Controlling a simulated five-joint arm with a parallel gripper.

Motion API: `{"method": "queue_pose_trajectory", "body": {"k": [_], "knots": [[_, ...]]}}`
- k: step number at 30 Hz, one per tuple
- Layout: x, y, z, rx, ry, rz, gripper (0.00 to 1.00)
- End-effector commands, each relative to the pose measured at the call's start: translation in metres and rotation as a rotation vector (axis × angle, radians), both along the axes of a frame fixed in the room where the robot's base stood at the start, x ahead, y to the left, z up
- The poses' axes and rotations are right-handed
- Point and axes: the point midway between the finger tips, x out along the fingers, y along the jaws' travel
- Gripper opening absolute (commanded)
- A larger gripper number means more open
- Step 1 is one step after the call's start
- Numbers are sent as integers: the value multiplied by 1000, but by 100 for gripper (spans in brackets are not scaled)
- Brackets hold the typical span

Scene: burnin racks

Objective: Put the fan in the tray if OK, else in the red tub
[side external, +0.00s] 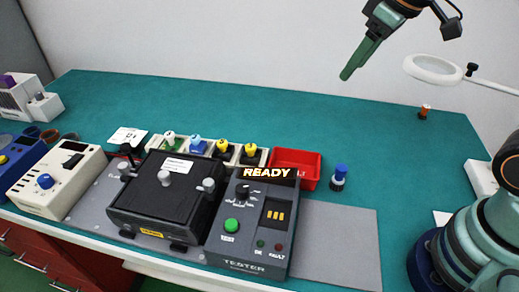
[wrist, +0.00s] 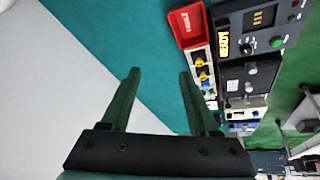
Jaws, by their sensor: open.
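My gripper (side external: 358,58) is raised high above the back of the green mat, open and empty. Its two separated fingers also show in the wrist view (wrist: 158,74). The red tub (side external: 308,163) sits behind the tester and shows at the top of the wrist view (wrist: 187,24). The tester (side external: 254,243) displays READY; its OK and FAULT lamps look dark. The black fixture (side external: 163,202) left of it has its lid down. I cannot make out a fan; the fixture's inside is hidden. A pale holder with yellow (side external: 222,146), blue and green-topped parts stands behind the fixture; I cannot tell whether it is the tray.
A blue-topped bottle (side external: 339,176) stands right of the tub, and a small orange-topped item (side external: 425,111) farther back. A ring magnifier (side external: 434,70) hangs at the right. A cream box (side external: 60,180) stands left of the fixture. The mat's back middle is clear.

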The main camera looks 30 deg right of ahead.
Motion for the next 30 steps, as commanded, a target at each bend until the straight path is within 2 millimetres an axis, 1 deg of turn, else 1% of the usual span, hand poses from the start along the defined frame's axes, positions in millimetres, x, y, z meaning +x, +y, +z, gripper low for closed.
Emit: {"method": "queue_pose_trajectory", "body": {"k": [1, 3, 6, 9, 13, 30], "knots": [[-13, -7, -5, 19, -21, -59, 62], [-26, -14, -13, 46, -42, -132, 62], [-39, -20, -24, 75, -65, -211, 62], [-46, -24, -31, 92, -77, -256, 62], [-49, -25, -34, 100, -81, -275, 62], [-48, -25, -33, 99, -80, -272, 62]]}}
